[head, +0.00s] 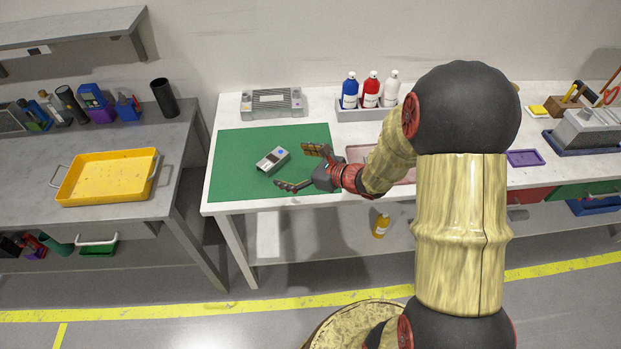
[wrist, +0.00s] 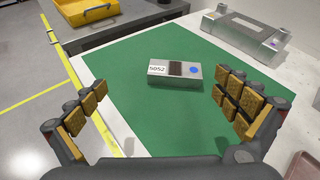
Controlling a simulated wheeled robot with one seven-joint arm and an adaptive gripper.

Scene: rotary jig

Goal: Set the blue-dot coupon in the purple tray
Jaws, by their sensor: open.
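The blue-dot coupon (head: 273,160) is a small grey metal block lying on the green mat (head: 232,170). In the wrist view the coupon (wrist: 175,73) shows a white label reading 5052, a dark band and a blue dot on top. My gripper (head: 300,168) is open and empty, just right of the coupon in the head view. In the wrist view the coupon lies ahead of and between the spread fingers (wrist: 165,108), apart from both. The purple tray (head: 524,158) is small and shallow and lies on the white bench at the right, beyond my arm.
A grey fixture (head: 272,103) stands behind the mat. Blue, red and white bottles (head: 370,90) stand in a rack at the back. A pinkish tray (head: 405,176) is partly hidden by my arm. A yellow tray (head: 108,177) sits on the left grey table. A grey machine (head: 588,130) stands far right.

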